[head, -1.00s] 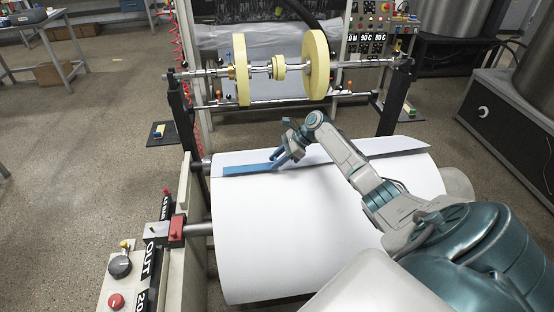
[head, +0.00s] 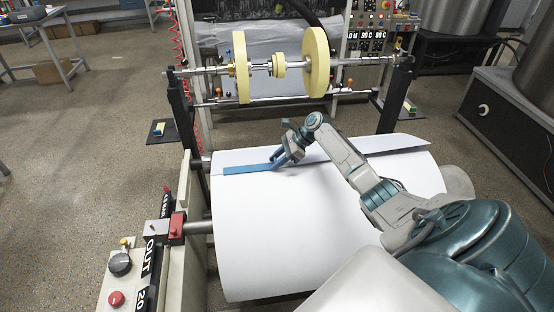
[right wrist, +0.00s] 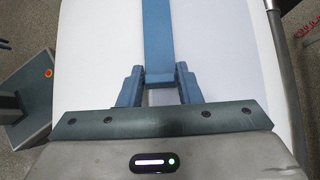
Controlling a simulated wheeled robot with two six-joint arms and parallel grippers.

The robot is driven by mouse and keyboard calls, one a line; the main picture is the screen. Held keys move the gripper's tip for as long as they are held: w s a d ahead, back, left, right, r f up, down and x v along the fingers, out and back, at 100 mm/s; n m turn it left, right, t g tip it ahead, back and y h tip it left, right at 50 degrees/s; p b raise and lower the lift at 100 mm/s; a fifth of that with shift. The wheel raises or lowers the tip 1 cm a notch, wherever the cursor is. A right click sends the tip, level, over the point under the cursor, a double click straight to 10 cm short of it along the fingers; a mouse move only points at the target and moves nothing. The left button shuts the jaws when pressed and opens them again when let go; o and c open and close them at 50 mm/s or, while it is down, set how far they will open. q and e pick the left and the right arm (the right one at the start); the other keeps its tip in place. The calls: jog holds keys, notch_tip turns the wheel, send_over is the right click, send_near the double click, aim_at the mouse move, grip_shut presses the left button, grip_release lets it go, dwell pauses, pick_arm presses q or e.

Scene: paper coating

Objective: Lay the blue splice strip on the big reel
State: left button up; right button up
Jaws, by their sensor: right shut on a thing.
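The blue splice strip (head: 247,169) lies along the top of the big white reel (head: 290,225), near the edge of a loose white sheet. In the right wrist view the strip (right wrist: 157,35) runs away from between my fingers over white paper. My right gripper (head: 277,161) is shut on the strip's right end, low over the reel's top. It also shows in the right wrist view (right wrist: 159,80), with a blue finger on each side. The strip looks flat on the paper in the head view. My left gripper is not in view.
A rack with a bar and cream-coloured rollers (head: 316,62) stands behind the reel. A machine side frame with an OUT label, a red button (head: 116,299) and a black knob (head: 120,264) is left of the reel. Open floor lies further left.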

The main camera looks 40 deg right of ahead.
jog(key=shift+f, duration=0.1)
jog(key=o, duration=1)
jog(key=shift+o, duration=0.2)
jog(key=shift+d, duration=0.1)
jog(key=b+v, duration=0.2)
jog(key=v, duration=0.8)
jog(key=shift+s+d+r, duration=0.15)
jog(key=shift+r, duration=0.15)
